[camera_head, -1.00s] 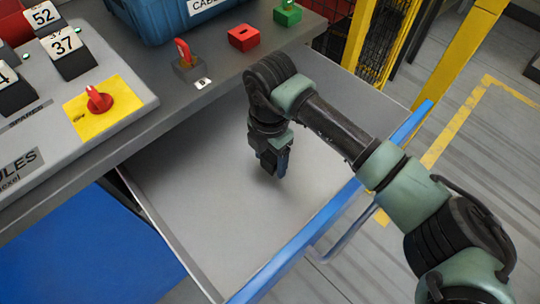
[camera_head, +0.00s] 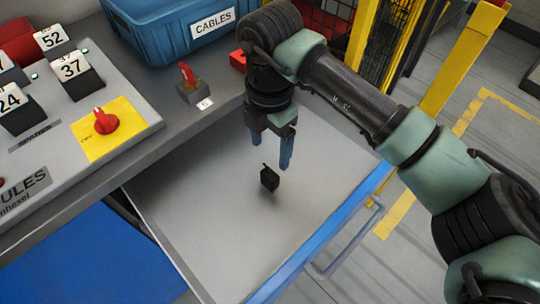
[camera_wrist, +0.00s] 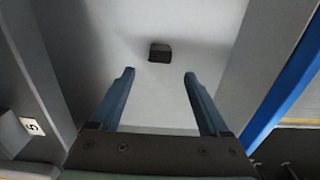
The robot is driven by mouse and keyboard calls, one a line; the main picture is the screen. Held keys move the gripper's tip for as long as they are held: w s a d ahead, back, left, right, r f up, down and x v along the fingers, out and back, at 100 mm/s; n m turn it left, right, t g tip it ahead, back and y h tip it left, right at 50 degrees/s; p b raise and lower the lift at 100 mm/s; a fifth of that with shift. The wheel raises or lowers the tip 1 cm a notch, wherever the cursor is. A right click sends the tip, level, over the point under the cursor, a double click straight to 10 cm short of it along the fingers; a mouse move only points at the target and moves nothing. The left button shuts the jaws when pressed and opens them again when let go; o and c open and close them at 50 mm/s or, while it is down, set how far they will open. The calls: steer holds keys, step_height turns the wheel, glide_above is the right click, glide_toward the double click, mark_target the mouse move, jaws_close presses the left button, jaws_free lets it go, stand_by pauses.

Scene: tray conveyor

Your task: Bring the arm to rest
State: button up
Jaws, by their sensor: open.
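My gripper (camera_head: 271,150) is open and empty, with its blue fingers pointing down above the open drawer (camera_head: 200,200). A small black block (camera_head: 269,179) with a thin stub on top is in the drawer, below and apart from the fingertips. In the wrist view, the block (camera_wrist: 160,53) shows beyond the gap between the two open fingers (camera_wrist: 160,78). My arm reaches in from the right, across the drawer's blue front edge.
The bench holds a blue CABLES bin (camera_head: 170,35), a red switch on a yellow plate (camera_head: 105,121), a small lever box (camera_head: 190,85) and number cards (camera_head: 72,68). A partly hidden red block (camera_head: 238,60) is behind my arm. A yellow post (camera_head: 465,55) stands at the right.

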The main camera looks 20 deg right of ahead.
steer(key=shift+r, duration=0.6)
